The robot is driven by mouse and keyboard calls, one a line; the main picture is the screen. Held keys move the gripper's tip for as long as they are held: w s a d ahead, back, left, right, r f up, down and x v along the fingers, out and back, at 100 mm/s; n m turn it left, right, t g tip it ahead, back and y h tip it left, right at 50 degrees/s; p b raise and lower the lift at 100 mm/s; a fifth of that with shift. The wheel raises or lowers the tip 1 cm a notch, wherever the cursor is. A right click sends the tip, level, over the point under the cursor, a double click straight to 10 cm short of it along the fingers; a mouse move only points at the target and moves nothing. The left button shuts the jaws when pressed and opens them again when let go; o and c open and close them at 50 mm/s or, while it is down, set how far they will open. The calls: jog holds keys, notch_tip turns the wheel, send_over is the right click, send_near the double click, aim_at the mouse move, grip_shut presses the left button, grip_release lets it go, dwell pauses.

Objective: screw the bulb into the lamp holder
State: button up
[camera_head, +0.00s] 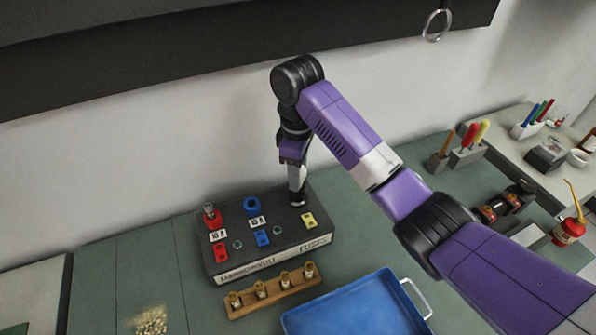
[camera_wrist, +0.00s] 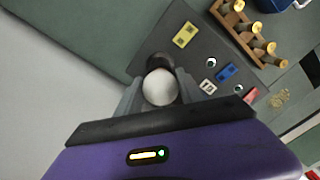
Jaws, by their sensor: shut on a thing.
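A round whitish bulb (camera_wrist: 160,88) sits between my two fingers in the wrist view. My gripper (camera_wrist: 160,95) is shut on it. A dark round lamp holder (camera_wrist: 157,62) shows just past the bulb; whether the bulb's base is in it is hidden. In the head view my gripper (camera_head: 297,192) points down over the back right of the dark lamp box (camera_head: 285,248), beside the yellow block (camera_head: 309,220). On the same box are a red holder (camera_head: 214,221) with a clear bulb in it and a blue holder (camera_head: 251,206) that looks empty.
A wooden rack (camera_head: 272,297) with several brass-coloured pieces stands in front of the box. A blue tray (camera_head: 358,312) with a metal handle lies at front right. Tools, a red oil can (camera_head: 569,232) and pen holders stand on the right. The wall rises close behind the box.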

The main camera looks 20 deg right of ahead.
jog(key=m, duration=0.5)
jog(key=shift+m, duration=0.3)
jog(key=o, duration=1.3)
jog(key=shift+o, duration=0.9)
jog(key=shift+r, duration=4.45)
